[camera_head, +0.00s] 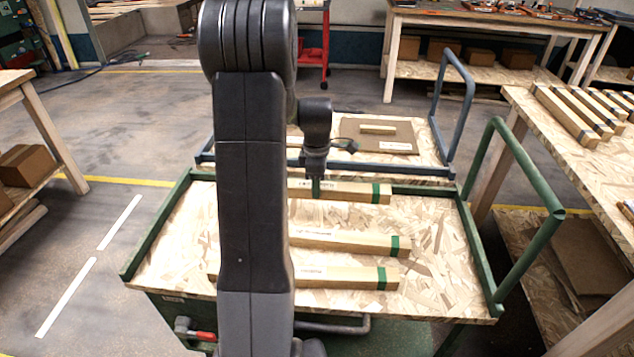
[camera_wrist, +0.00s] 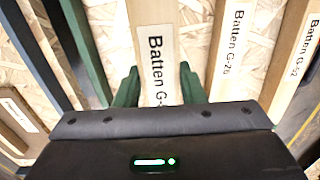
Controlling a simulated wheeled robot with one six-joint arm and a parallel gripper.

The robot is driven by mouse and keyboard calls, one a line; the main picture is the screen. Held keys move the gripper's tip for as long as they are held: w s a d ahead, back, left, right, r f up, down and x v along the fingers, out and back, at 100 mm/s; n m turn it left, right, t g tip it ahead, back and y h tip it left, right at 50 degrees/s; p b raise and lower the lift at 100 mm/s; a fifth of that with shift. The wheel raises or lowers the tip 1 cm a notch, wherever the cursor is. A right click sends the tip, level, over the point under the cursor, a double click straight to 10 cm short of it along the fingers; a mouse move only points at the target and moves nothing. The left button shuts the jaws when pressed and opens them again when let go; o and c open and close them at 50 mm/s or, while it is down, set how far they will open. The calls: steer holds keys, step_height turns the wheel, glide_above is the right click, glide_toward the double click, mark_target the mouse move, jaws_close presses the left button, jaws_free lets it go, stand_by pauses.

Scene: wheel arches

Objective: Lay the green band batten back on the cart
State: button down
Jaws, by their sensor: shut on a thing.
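A green band batten (camera_head: 345,191) lies across the far side of the green cart (camera_head: 440,290), near its far rim. My gripper (camera_head: 316,185) is shut on this batten from above. In the wrist view its green fingers (camera_wrist: 157,88) stand on both sides of the batten (camera_wrist: 152,25), whose label begins "Batten G-"; the rest is hidden. Whether the batten touches the cart bed is unclear. Two more green band battens, a middle one (camera_head: 350,242) and a near one (camera_head: 345,277), lie on the bed, roughly parallel to it.
A blue-framed cart (camera_head: 437,165) stands just behind, carrying a brown board (camera_head: 365,133) with a small wood piece. A table at right (camera_head: 520,103) holds dark-banded battens (camera_head: 568,115). The green cart's handle (camera_head: 530,160) rises at its right end. Bare bed shows right of the battens.

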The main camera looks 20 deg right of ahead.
steer(key=shift+f+b, duration=2)
steer(key=shift+f, duration=1.55)
steer(key=c, duration=0.9)
jaws_free()
steer(key=shift+o, duration=0.2)
steer(key=shift+r, duration=0.1)
step_height(320, 180, up, 14)
steer(key=p, duration=0.3)
steer(key=shift+f, duration=0.25)
